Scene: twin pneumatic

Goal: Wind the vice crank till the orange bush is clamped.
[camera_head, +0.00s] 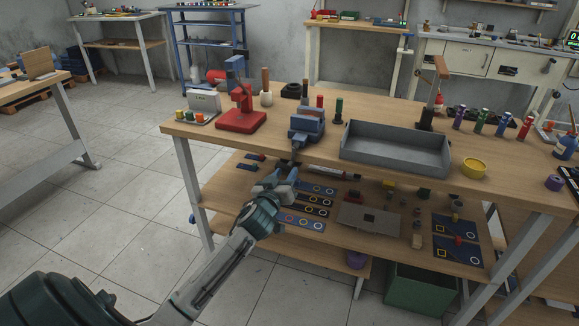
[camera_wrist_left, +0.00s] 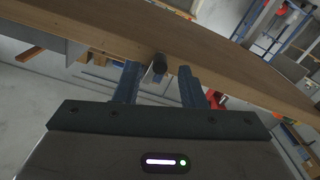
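The blue vice (camera_head: 307,122) stands at the front edge of the wooden workbench, its crank side facing me. The crank's dark knob (camera_wrist_left: 160,64) shows in the left wrist view, between and slightly beyond the fingertips. My left gripper (camera_head: 291,172) is just below the bench edge in front of the vice. In its wrist view (camera_wrist_left: 158,72) the two fingers are apart, with gaps beside the knob. I cannot make out an orange bush in the vice jaws. My right gripper is not in view.
A red press (camera_head: 240,112) stands left of the vice and a grey open tray (camera_head: 395,157) right of it. A yellow ring (camera_head: 473,168) lies farther right. The lower shelf (camera_head: 225,190) carries blue plates and small parts. The bench edge (camera_wrist_left: 85,40) is close to the fingers.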

